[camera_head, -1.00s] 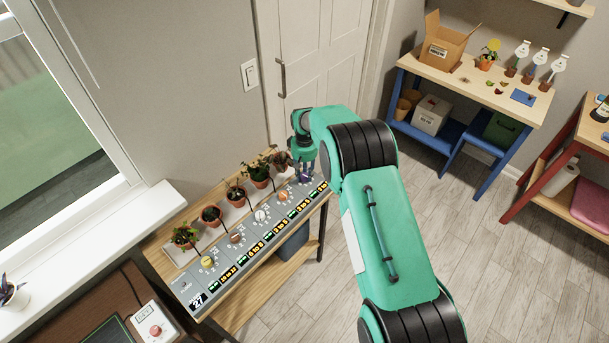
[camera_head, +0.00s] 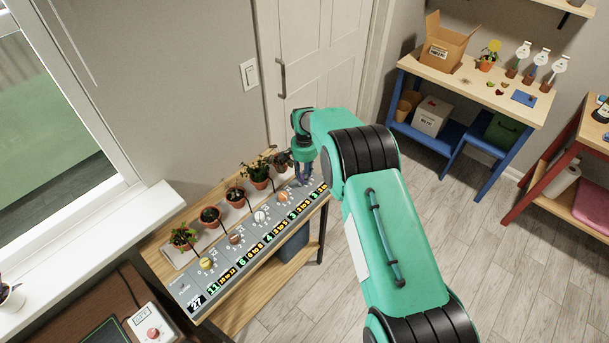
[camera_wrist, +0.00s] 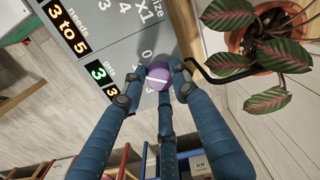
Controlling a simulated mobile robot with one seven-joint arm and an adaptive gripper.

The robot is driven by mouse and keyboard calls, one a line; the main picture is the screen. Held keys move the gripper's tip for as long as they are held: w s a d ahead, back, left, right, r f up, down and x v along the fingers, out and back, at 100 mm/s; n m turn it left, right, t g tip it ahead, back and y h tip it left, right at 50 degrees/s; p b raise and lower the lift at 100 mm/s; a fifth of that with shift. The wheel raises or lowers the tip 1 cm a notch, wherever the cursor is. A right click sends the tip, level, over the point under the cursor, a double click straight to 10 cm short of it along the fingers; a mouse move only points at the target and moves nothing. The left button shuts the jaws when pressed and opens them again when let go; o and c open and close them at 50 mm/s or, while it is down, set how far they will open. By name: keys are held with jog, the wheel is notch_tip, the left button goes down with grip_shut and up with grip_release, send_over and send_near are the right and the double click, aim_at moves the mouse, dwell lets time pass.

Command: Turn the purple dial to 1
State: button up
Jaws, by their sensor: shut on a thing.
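The purple dial (camera_wrist: 158,73) sits on the grey panel in the wrist view, with a white pointer line across its top. Digits 0, 4 and 3 show beside it; the others are hidden or too small to read. My gripper (camera_wrist: 157,88) has its blue fingers closed around the dial from several sides. In the head view my gripper (camera_head: 304,178) is at the far right end of the panel (camera_head: 222,280) and hides most of the purple dial. The green readout (camera_wrist: 97,71) near this dial shows 3, and the needs display (camera_wrist: 69,25) shows 3 to 5.
Yellow (camera_head: 206,263), brown (camera_head: 236,239), white (camera_head: 260,217) and orange (camera_head: 283,197) dials line the panel. Potted plants stand behind them. A plant with pink-striped leaves (camera_wrist: 275,50) is close beside my fingers, with a thin black tube (camera_wrist: 215,80) between.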

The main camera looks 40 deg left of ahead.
jog(key=shift+w+m, duration=0.1)
jog(key=shift+m, duration=0.2)
jog(key=o, duration=1.2)
jog(key=shift+c, duration=0.2)
jog(key=shift+r, duration=0.1)
notch_tip(320, 180, up, 12)
dwell(0.5)
